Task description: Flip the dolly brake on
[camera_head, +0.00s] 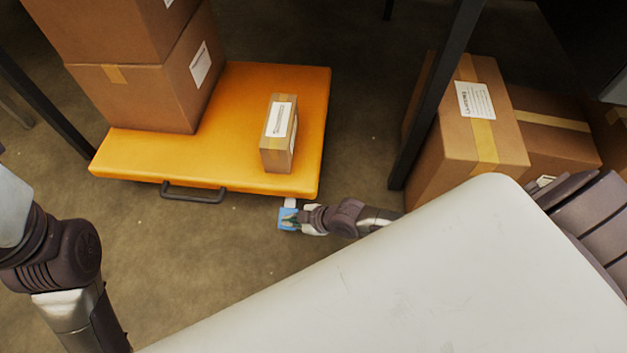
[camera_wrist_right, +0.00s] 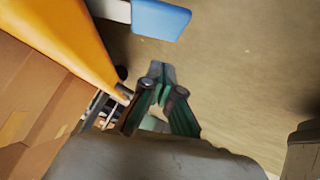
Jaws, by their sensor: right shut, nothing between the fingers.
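The orange dolly (camera_head: 255,95) stands on the floor, with a black handle (camera_head: 193,196) on its near edge. Its blue brake pedal (camera_head: 287,213) sticks out on a pale arm below the near right corner. The pedal also shows at the top of the right wrist view (camera_wrist_right: 161,19). My right gripper (camera_head: 289,224) is at the pedal and overlaps it in the head view. In the wrist view its fingertips (camera_wrist_right: 162,72) are together and empty, with floor visible between them and the pedal.
Large cartons (camera_head: 140,85) are stacked on the dolly's left part, and a small box (camera_head: 279,135) stands near its right side. A dark post (camera_head: 432,100) and more cartons (camera_head: 470,140) are to the right. A pale surface (camera_head: 430,280) fills the lower right. Floor left of the pedal is clear.

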